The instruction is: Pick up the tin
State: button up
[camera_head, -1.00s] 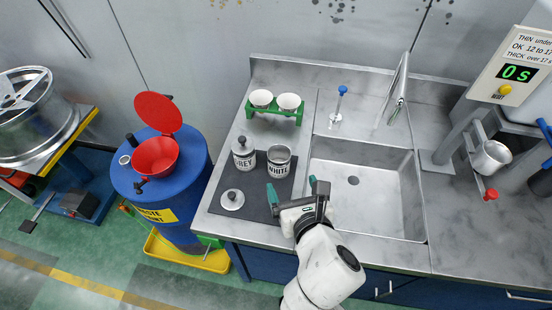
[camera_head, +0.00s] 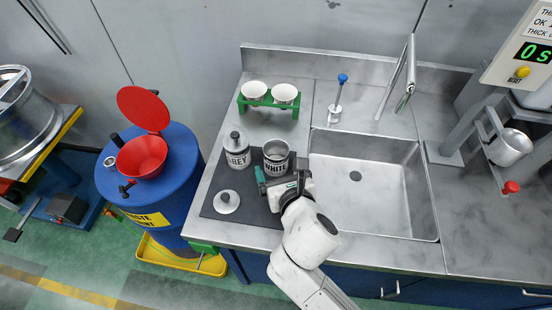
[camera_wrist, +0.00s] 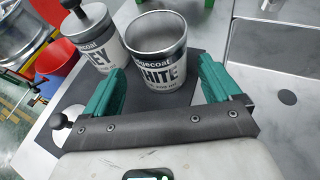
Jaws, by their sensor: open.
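Two tins stand upright on a dark mat (camera_head: 246,210) left of the sink. The open tin labelled WHITE (camera_head: 276,160) is empty-looking inside from above. The tin labelled GREY (camera_head: 237,151) stands to its left with a knobbed lid on. My gripper (camera_head: 281,176) is at the front side of the WHITE tin. In the wrist view my gripper (camera_wrist: 160,85) has its green fingers spread, and the WHITE tin (camera_wrist: 158,75) stands ahead between them, nearer the left finger. The GREY tin (camera_wrist: 97,50) is just beyond the left finger. I cannot tell whether a finger touches the WHITE tin.
A loose lid (camera_head: 227,202) lies on the mat at front left. A green rack (camera_head: 268,102) with two white cups stands behind. The sink (camera_head: 368,190) is at right. A blue waste drum (camera_head: 180,175) with a red funnel (camera_head: 142,156) stands left of the counter.

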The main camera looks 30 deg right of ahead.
aim_at(273, 156)
jog(key=x, duration=0.5)
jog(key=shift+d, duration=0.1)
jog(key=c, duration=1.1)
